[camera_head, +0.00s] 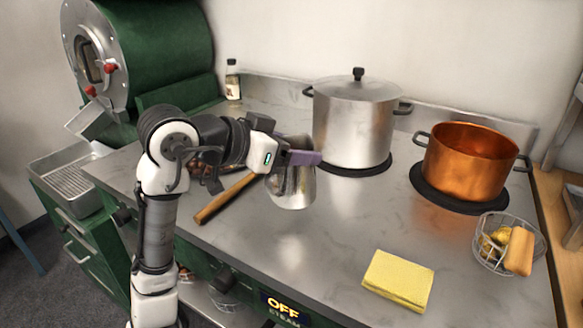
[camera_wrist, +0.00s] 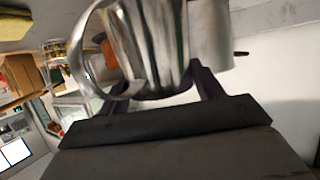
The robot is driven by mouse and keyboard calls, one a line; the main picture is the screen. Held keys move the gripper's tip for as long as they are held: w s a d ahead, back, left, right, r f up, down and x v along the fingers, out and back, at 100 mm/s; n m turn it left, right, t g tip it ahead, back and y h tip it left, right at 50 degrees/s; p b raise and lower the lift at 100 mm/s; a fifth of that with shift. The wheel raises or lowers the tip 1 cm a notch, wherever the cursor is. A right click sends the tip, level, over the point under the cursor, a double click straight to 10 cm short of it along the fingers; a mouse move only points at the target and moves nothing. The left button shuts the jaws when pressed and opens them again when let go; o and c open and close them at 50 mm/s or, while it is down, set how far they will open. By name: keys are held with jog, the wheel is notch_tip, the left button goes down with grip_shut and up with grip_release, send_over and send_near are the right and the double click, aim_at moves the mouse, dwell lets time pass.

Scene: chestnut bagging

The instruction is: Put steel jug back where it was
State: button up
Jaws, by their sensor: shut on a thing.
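The steel jug (camera_head: 293,190) is a shiny metal vessel with a handle. My gripper (camera_head: 303,158) is shut on it, and in the head view the gripper and wrist hide much of its upper part. In the wrist view the jug (camera_wrist: 150,45) sits between the two dark fingers (camera_wrist: 165,88), with its loop handle on the left side. The jug is in front of the large lidded pot, over the steel counter (camera_head: 330,260). I cannot tell whether its base touches the counter.
A lidded steel pot (camera_head: 352,125) and a copper pot (camera_head: 462,165) stand on dark round plates. A wire basket (camera_head: 492,262) and a yellow sponge (camera_head: 398,282) are at front right. A wooden-handled tool (camera_head: 225,197) lies left of the jug. The middle front counter is clear.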

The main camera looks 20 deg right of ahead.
aim_at(292, 167)
jog(key=shift+f, duration=1.85)
jog(key=shift+f+b, duration=0.15)
jog(key=shift+b, duration=0.15)
jog(key=o, duration=1.7)
jog(key=shift+c, duration=0.2)
jog(key=shift+a+r, duration=0.2)
jog(key=shift+r, duration=0.05)
jog(key=v, duration=1.1)
jog(key=shift+a, duration=0.35)
jog(key=shift+s+r, duration=0.1)
